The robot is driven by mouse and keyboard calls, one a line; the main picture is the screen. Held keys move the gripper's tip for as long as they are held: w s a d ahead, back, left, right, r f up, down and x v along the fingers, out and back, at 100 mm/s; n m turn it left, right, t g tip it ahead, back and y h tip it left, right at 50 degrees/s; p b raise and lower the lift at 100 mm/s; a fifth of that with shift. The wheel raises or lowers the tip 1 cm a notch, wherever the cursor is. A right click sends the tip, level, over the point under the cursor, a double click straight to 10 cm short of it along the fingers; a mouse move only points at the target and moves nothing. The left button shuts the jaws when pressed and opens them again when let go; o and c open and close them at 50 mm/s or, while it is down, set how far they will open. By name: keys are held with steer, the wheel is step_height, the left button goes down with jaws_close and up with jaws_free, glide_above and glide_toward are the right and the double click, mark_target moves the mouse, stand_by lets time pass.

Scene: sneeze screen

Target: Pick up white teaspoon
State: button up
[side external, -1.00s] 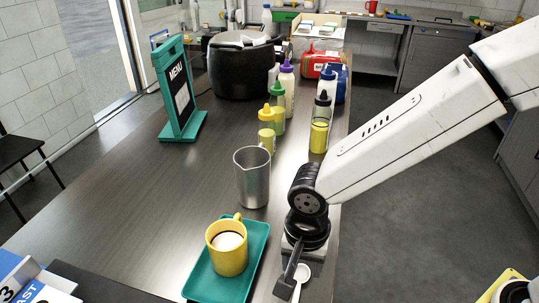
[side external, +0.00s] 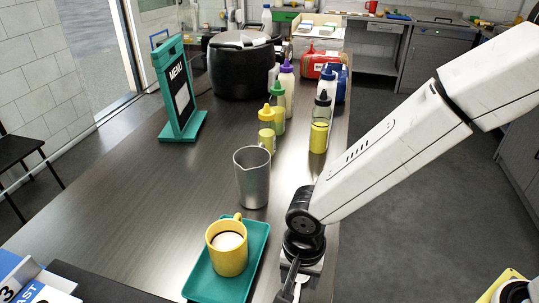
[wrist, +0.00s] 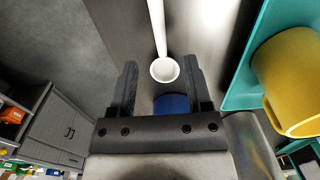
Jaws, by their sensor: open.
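The white teaspoon (wrist: 164,69) lies on the dark table beside the teal tray. In the wrist view its bowl is between my two fingers and its handle runs up out of the picture. In the side view only a small part of the teaspoon (side external: 300,280) shows beside my gripper (side external: 290,284), which hides most of it. In the wrist view my gripper (wrist: 160,62) is open, with one finger on each side of the bowl. I see a gap between each finger and the spoon.
A yellow mug (side external: 227,252) with a pale drink stands on the teal tray (side external: 256,242), left of my gripper. A metal jug (side external: 252,180) stands behind the tray, with several bottles farther back. A blue thing (wrist: 172,103) shows between my fingers.

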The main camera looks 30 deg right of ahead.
mark_target(297, 291)
steer(key=shift+a+f, duration=0.1)
steer(key=shift+f, duration=1.75)
jaws_close()
